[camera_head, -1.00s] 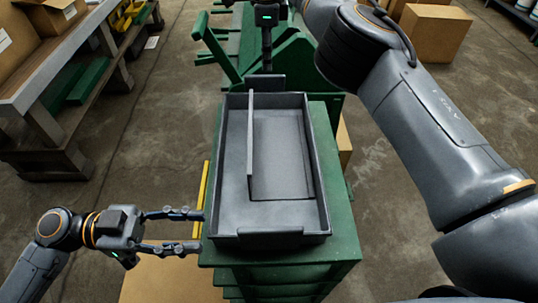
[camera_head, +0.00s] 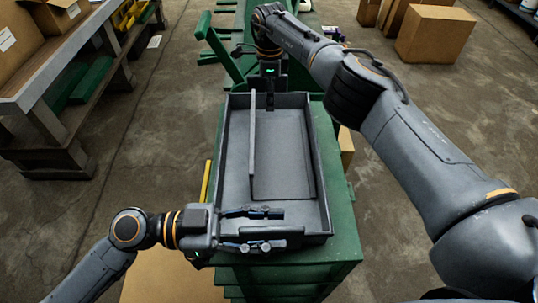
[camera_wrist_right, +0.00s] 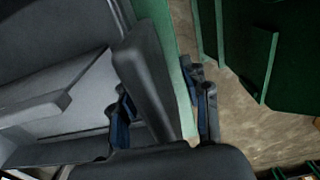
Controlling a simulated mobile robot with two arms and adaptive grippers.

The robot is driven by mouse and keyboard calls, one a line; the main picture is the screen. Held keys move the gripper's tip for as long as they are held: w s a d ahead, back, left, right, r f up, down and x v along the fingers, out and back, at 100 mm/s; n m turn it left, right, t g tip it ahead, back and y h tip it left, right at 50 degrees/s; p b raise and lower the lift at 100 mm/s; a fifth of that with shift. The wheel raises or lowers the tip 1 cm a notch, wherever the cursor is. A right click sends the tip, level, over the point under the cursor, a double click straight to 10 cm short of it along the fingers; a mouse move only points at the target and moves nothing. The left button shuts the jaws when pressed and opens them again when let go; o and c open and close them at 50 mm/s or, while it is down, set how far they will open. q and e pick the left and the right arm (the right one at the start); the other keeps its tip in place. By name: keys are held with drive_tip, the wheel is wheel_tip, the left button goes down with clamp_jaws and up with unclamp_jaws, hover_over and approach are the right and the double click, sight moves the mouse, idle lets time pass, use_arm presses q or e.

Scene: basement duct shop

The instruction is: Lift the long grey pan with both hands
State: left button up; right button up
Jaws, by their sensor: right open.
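The long grey pan (camera_head: 320,180), with an upright divider inside, lies on a green stand. My left gripper (camera_head: 278,229) is over the pan's near end. Its two fingers are spread, and the near handle (camera_head: 270,232) shows between them in the head view; I cannot tell whether they touch it. My right gripper (camera_head: 270,100) points down at the far end. In the right wrist view, its spread fingers (camera_wrist_right: 165,108) are on either side of the raised far handle (camera_wrist_right: 146,75), with a gap on the right side.
The green stand (camera_head: 343,205) shows a narrow strip right of the pan. A workbench (camera_head: 60,95) with boxes and green pieces stands at the left. Cardboard boxes (camera_head: 435,33) sit on the floor at the back right. The floor on both sides is mostly clear.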

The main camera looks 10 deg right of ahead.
use_arm(q)
drive_tip(key=shift+d, duration=0.4)
use_arm(e)
drive_tip(key=shift+f, duration=0.45)
use_arm(q)
drive_tip(key=c, duration=0.7)
use_arm(e)
drive_tip(key=c, duration=0.7)
use_arm(q)
clamp_jaws()
use_arm(e)
clamp_jaws()
use_arm(q)
drive_tip(key=shift+r, duration=0.1)
use_arm(e)
drive_tip(key=shift+r, duration=0.15)
